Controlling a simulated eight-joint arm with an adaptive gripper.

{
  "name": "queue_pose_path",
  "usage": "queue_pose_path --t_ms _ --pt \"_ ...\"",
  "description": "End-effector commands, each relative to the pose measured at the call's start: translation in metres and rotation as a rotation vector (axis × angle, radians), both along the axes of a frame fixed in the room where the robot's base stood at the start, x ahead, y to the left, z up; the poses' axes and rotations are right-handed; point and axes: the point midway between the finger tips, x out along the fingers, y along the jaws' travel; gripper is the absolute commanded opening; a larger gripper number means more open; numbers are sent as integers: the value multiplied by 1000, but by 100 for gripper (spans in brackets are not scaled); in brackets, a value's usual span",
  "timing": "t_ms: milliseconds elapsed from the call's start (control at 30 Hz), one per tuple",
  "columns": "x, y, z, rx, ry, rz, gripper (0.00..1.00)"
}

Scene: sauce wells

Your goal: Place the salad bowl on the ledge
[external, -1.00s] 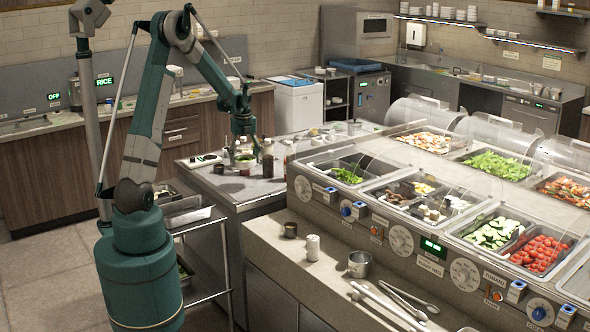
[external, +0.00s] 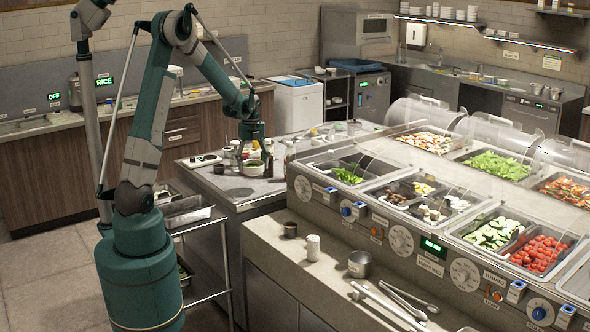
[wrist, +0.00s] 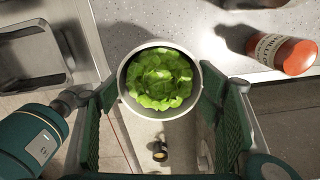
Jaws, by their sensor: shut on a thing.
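The salad bowl (wrist: 122,82), a pale round bowl full of green leaves, sits between the two finger pads of my gripper (wrist: 160,88) in the wrist view. In the external view the bowl (external: 252,166) shows small under my gripper (external: 255,155), over the front part of the steel side counter. My gripper is shut on the bowl, which looks about upright. The ledge (external: 284,258) is the pale strip along the front of the salad bar, nearer the camera and to the right of the bowl.
A dark cup (external: 290,230), a white shaker (external: 313,247), a metal pot (external: 359,264) and tongs (external: 390,307) stand or lie on the ledge. A red-brown bottle (wrist: 282,53) is right of the bowl. A cart (external: 190,217) stands left of the counter.

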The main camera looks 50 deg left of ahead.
Motion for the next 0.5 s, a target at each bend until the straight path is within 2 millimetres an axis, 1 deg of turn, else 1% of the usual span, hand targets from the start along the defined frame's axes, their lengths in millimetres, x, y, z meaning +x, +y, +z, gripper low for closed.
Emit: queue_pose_path --t_ms 33,267,500 --pt "0 -15 -4 0 0 2 49" --pt "-5 -82 -16 0 0 42 49" --pt "-17 -149 -29 0 -1 85 49"
